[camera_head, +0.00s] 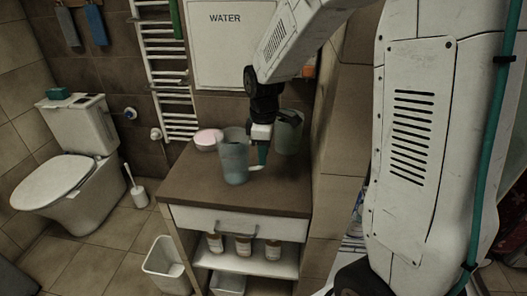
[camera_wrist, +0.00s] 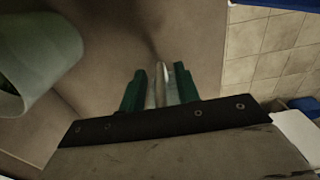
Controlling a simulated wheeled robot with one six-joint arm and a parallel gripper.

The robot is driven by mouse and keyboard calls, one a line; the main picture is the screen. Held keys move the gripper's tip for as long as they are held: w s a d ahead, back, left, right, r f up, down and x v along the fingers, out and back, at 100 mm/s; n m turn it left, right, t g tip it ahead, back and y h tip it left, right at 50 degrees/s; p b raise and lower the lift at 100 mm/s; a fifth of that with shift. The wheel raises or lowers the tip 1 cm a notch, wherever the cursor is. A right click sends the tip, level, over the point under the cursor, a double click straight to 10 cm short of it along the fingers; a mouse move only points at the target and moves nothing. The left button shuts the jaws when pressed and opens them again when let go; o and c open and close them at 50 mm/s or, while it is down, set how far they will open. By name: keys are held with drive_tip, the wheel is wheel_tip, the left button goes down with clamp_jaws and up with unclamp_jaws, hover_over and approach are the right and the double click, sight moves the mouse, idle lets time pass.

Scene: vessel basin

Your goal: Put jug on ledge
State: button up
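Two vessels stand on the brown countertop (camera_head: 185,185): a translucent blue-grey one (camera_head: 235,160) in front and a grey-green one (camera_head: 288,135) behind at right. I cannot tell for certain which is the jug. My gripper (camera_head: 262,158) points down between them, close to the right side of the blue-grey vessel, beside a small pale piece (camera_head: 255,167). In the wrist view, the green fingers (camera_wrist: 160,88) stand apart with narrow pale strips between them. Whether they grip these strips is unclear. A greenish vessel (camera_wrist: 38,50) is at the left there, apart from the fingers.
A pink-and-white round item (camera_head: 207,138) sits at the counter's back left. A tiled wall edge (camera_head: 342,150) borders the counter at right. Brown bottles (camera_head: 243,245) stand on the shelf below. A white bin (camera_head: 166,262) and toilet (camera_head: 70,180) are at left.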

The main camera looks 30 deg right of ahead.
wheel_tip(320, 180, up, 11)
drive_tip(key=shift+f, duration=0.1)
drive_tip(key=shift+s+r, duration=0.1)
drive_tip(key=shift+r, duration=0.6)
drive_tip(key=s+a+r+m+t, duration=0.1)
drive_tip(key=s+a+m, duration=0.2)
drive_tip(key=s+m, duration=0.7)
drive_tip(key=s, duration=1.6)
drive_tip(key=shift+a+r+m, duration=0.15)
drive_tip(key=shift+m, duration=0.25)
